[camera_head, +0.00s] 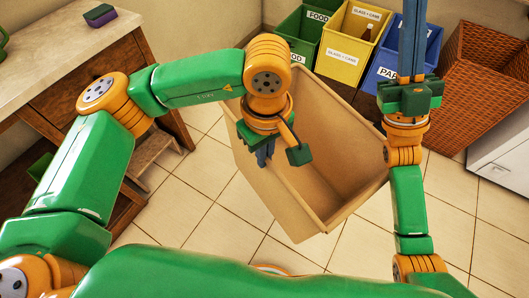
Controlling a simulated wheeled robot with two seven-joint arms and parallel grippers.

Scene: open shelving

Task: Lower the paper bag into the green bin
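The tan paper bag (335,130) is open-topped and tilted, in the middle of the head view. It appears to hang above the tiled floor. My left gripper (264,155) is at the bag's left rim, and its dark fingers look closed on the bag wall; the fingertips are partly hidden. The green bin (303,44), labelled FOOD, stands at the back, beyond the bag and left of the yellow bin. The bag is outside it.
The yellow bin (345,70) and the blue bin (384,75) stand right of the green one. A wicker basket (475,95) and a white cabinet (505,155) are at the right. A wooden table (60,60) with a sponge (100,15) is at the left.

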